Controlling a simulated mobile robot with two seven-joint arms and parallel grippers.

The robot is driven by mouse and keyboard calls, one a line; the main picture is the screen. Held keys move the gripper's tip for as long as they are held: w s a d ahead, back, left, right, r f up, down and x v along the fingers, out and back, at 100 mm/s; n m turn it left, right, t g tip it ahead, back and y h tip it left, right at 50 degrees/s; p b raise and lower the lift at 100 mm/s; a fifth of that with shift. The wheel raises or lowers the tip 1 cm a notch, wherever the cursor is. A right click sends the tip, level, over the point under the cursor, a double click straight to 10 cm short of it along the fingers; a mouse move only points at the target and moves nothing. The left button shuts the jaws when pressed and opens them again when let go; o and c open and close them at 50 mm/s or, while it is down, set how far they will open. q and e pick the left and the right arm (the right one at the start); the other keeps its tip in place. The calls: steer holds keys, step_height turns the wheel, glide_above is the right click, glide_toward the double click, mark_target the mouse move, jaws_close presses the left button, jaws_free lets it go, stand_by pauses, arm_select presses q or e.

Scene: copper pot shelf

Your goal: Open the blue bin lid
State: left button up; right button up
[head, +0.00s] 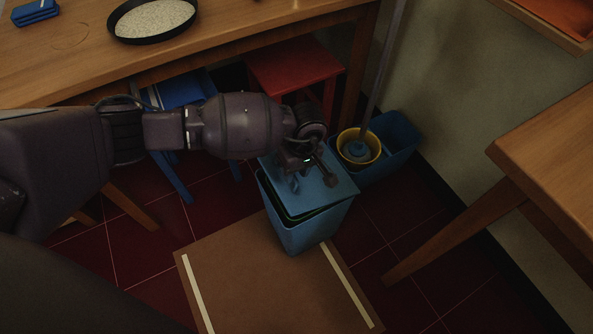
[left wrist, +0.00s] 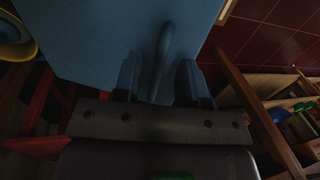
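The blue bin (head: 309,236) stands on the floor near the middle of the head view. Its flat blue lid (head: 339,185) lies over the top, with a dark gap and a green edge showing between lid and bin on the near side. My left gripper (head: 310,184) reaches down over the lid from the left. In the left wrist view, the lid (left wrist: 95,35) fills the upper middle. Its curved blue handle (left wrist: 162,62) stands between the two fingers of my left gripper (left wrist: 160,85), with narrow gaps apparently on both sides. My right gripper is not in view.
A brown mat (head: 255,285) with pale strips lies in front of the bin. A blue tub (head: 400,145) holding a yellow bucket (head: 346,148) stands behind right. A red stool (head: 295,65) and wooden table (head: 75,55) are behind; another table (head: 550,150) is right.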

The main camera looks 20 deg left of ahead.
arm_select(q)
steer(key=shift+f, duration=0.3)
jaws_close()
steer(key=shift+r, duration=0.1)
